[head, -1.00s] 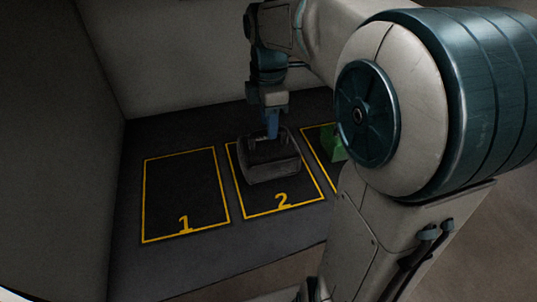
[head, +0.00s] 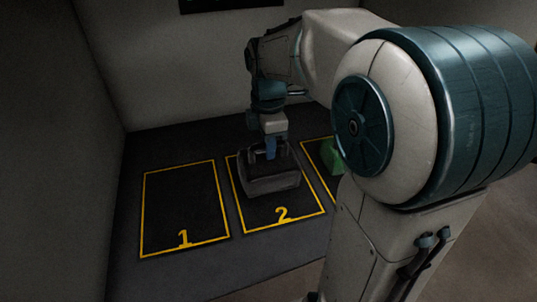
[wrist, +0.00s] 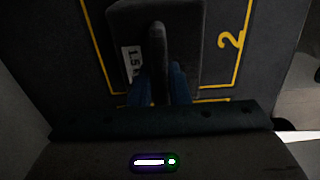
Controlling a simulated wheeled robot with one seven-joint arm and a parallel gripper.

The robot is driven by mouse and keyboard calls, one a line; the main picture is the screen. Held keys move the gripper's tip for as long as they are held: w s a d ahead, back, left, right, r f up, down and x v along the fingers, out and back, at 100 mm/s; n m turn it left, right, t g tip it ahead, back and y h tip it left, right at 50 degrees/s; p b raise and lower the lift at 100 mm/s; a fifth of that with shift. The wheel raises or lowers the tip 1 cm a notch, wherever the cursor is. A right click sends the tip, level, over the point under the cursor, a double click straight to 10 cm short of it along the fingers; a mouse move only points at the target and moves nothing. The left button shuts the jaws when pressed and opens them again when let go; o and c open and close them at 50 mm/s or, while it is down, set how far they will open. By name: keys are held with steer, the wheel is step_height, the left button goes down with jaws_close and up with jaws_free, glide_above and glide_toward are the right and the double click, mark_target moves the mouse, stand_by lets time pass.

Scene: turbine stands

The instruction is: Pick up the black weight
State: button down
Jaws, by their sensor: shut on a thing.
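The black weight (head: 272,185) is a dark block with a handle on top, inside the yellow outline marked 2. My gripper (head: 277,152) reaches down onto it from above and is shut on its handle. In the wrist view the blue fingers of my gripper (wrist: 160,87) stand on both sides of the bar handle. The weight (wrist: 190,50) shows there with a white label that reads 1.5 and a cut-off letter. I cannot tell whether any gap lies under the weight.
An empty yellow outline marked 1 (head: 183,240) lies on the dark surface to the left. A green object (head: 332,157) sits in a third outline to the right, partly hidden by my arm. Walls (head: 180,75) stand behind and at the left.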

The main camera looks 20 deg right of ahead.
step_height(320, 180, up, 10)
steer(key=shift+r+p, duration=0.1)
steer(key=shift+p, duration=0.3)
steer(key=c, duration=1.9)
jaws_free()
jaws_close()
